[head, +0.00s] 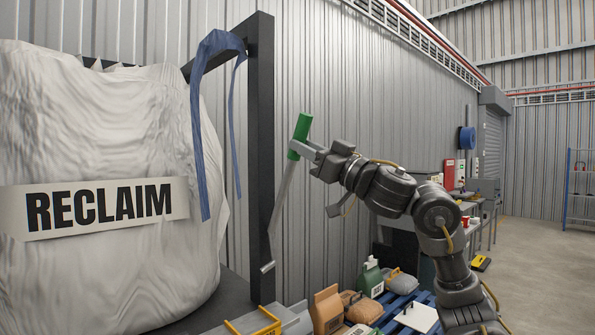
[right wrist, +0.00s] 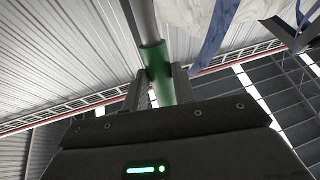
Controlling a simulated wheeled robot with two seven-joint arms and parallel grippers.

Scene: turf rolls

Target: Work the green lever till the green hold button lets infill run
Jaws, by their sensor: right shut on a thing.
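The green lever grip (head: 300,136) sits at the top of a grey metal lever rod (head: 284,205), which leans slightly right beside a dark post. My right gripper (head: 302,148) is shut around the green grip. In the right wrist view the green grip (right wrist: 158,72) lies between the two fingers of my right gripper (right wrist: 160,88). A white bulk bag (head: 100,270) marked RECLAIM hangs to the left of the lever. I see no green hold button in these views. My left gripper is not in view.
A dark frame post (head: 262,150) with a blue strap (head: 200,130) stands just left of the lever. Open floor (head: 540,270) lies at the right.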

